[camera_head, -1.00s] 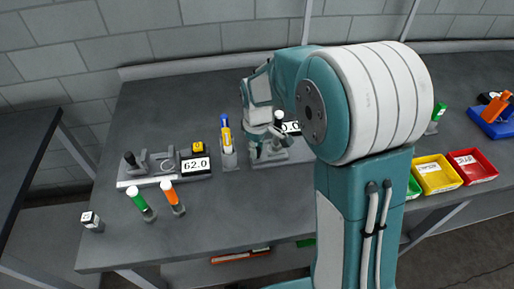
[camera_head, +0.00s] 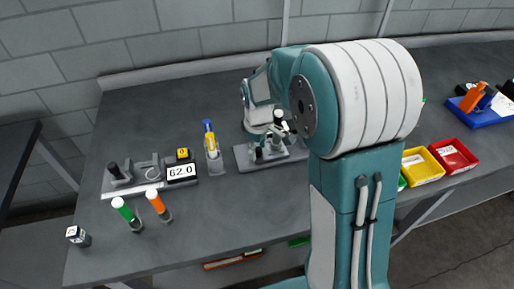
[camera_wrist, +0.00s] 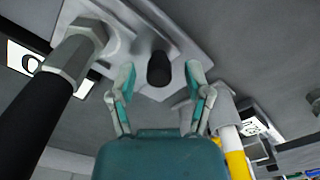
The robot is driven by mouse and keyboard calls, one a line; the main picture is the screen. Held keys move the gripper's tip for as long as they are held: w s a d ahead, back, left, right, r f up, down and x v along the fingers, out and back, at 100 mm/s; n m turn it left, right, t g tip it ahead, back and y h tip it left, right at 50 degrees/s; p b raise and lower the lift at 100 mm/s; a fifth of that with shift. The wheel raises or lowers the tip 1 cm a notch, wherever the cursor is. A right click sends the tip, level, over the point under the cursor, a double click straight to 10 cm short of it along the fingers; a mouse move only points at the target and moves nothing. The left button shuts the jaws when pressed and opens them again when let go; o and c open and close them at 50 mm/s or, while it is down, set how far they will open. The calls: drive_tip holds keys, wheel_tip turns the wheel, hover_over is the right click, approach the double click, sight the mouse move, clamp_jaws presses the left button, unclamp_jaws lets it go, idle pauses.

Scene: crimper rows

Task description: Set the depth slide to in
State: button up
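A grey fixture plate (camera_head: 244,158) lies on the bench below my gripper (camera_head: 272,146). In the wrist view my gripper (camera_wrist: 160,80) is open, with one teal fingertip on each side of a short black knob (camera_wrist: 159,68). Gaps show between the knob and both fingers. The knob stands on a pale plate (camera_wrist: 190,45) and may be the depth slide's knob; no label for in or out is readable. A large black handle with a grey hex collar (camera_wrist: 75,58) rises close on the left. My arm hides most of this fixture in the head view.
A second fixture with a 62.0 display (camera_head: 181,171) stands left. A yellow and blue tool in a holder (camera_head: 212,148) is close beside my gripper. Green (camera_head: 125,213) and orange (camera_head: 158,206) handles stand in front. Yellow (camera_head: 422,166) and red (camera_head: 453,156) bins are right.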

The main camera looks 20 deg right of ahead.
drive_tip(key=shift+r, duration=0.15)
wheel_tip(320, 180, up, 12)
drive_tip(key=shift+f, duration=0.2)
idle(0.5)
drive_tip(key=s+d+f+t+y, duration=0.2)
drive_tip(key=s+d+t+y, duration=0.1)
drive_tip(key=x, duration=1)
drive_tip(key=shift+w+f, duration=0.1)
clamp_jaws()
